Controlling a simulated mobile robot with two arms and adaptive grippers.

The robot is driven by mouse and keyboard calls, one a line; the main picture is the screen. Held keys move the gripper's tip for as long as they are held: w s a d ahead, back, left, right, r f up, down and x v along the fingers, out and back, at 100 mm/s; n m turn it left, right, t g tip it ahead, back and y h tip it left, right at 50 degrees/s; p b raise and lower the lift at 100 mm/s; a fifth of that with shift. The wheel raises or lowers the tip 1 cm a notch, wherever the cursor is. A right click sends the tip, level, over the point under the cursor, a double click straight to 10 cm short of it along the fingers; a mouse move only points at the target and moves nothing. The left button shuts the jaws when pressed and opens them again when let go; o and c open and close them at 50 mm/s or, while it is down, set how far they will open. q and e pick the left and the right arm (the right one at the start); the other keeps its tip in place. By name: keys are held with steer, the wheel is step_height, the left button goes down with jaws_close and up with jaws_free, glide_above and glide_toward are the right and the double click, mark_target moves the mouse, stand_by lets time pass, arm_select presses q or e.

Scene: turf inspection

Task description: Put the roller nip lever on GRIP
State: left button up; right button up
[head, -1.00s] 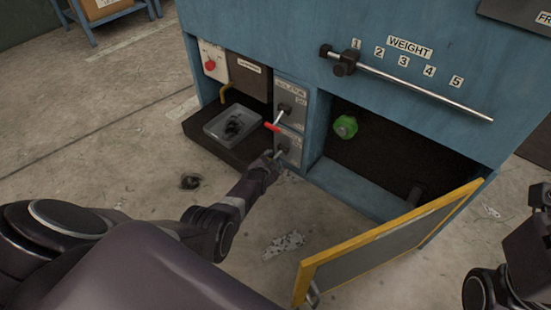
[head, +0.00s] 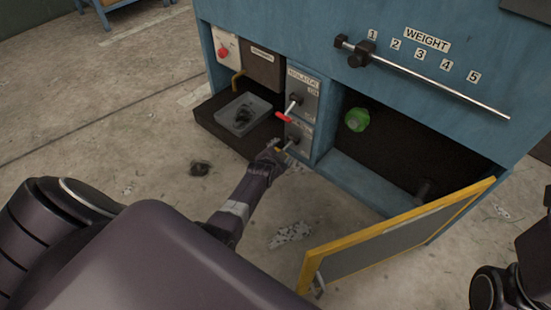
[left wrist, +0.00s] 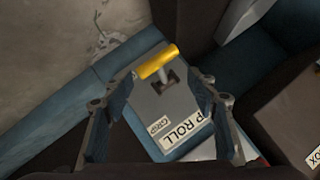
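The roller nip lever (left wrist: 157,62) has a yellow crossbar handle on a short metal stem. It rises from a slot in a grey panel (left wrist: 148,98). The panel has a "GRIP" label and a partly covered "P ROLL" label. In the head view the lever (head: 290,144) is on the lower grey panel, below the red-handled isolator lever (head: 285,116). My left gripper (head: 270,155) is at the lever's handle. In the left wrist view its fingers (left wrist: 163,88) are spread, with the handle between and beyond them; contact is not visible. My right gripper is not clear at the right edge.
A yellow-framed door (head: 395,235) stands open at the lower right. An open bay with a green knob (head: 357,119) lies behind it. A grey tray (head: 243,114) sits on a dark ledge left of the levers. The concrete floor in front is mostly clear.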

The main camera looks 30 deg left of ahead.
arm_select(q)
steer(key=v, duration=0.8)
steer(key=shift+s, duration=0.45)
